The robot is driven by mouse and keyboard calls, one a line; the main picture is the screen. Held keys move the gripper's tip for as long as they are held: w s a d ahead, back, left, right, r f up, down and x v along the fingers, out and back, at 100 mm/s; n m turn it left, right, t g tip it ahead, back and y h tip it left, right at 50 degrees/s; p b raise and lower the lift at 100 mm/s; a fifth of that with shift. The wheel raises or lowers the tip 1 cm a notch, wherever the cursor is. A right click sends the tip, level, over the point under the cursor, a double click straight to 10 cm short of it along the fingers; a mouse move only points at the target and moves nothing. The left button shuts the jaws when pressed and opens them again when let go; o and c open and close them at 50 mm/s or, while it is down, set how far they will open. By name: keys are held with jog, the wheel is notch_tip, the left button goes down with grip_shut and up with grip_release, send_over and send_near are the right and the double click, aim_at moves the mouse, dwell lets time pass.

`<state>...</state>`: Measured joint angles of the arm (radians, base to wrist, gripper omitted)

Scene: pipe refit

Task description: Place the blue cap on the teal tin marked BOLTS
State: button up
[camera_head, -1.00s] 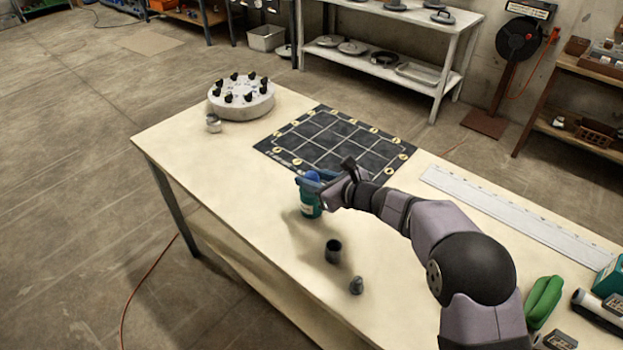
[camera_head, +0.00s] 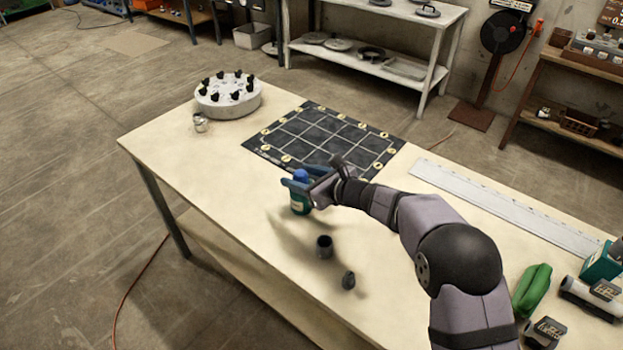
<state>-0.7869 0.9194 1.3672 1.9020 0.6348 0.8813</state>
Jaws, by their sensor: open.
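The teal tin (camera_head: 299,206) stands on the pale bench, left of my arm, with a light label low on its side. Any marking is too small to read. The small blue cap (camera_head: 300,175) shows at the top of the tin, upright, between my gripper's fingers. Whether it is fully seated cannot be told, because the fingers hide the join. My gripper (camera_head: 303,182) is open around the top of the tin, reaching in from the right.
A dark open cup (camera_head: 324,247) and a small grey piece (camera_head: 348,281) stand in front. Behind lie a black grid mat (camera_head: 325,136), a round grey block with black knobs (camera_head: 228,98) and a small metal jar (camera_head: 200,123). A long ruler (camera_head: 505,205) lies right. The left bench is clear.

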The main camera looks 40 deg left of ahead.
jog(key=shift+r, duration=0.15)
jog(key=b+v, duration=0.2)
jog(key=v, duration=1)
jog(key=shift+b, duration=0.3)
jog(key=shift+s, duration=0.1)
